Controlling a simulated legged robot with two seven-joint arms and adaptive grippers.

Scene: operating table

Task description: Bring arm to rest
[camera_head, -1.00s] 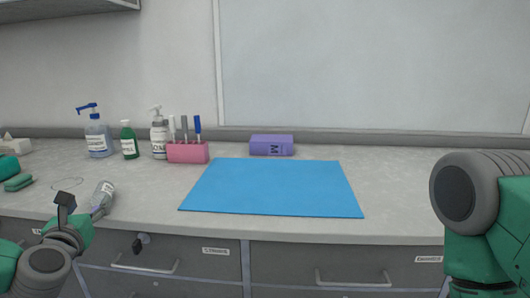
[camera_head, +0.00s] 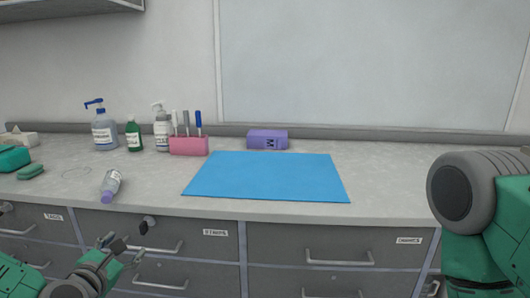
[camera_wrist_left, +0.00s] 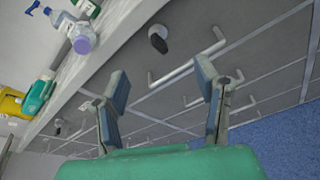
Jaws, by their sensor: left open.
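My left gripper (camera_head: 120,246) is low at the left of the head view, in front of the drawers and below the counter edge. In the left wrist view, the left gripper (camera_wrist_left: 162,88) has its two fingers spread apart with nothing between them. My right arm (camera_head: 478,215) stands at the right edge of the head view; its gripper is not in view. A small clear bottle with a purple cap (camera_head: 110,186) lies on the counter near its front edge, apart from the left gripper. The bottle's purple cap (camera_wrist_left: 84,43) also shows in the left wrist view.
Drawer handles (camera_head: 158,251) and a dark knob (camera_head: 147,224) stick out of the drawer fronts near the left gripper. On the counter are a blue mat (camera_head: 265,177), a pink pen holder (camera_head: 188,146), a purple box (camera_head: 267,140) and several bottles.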

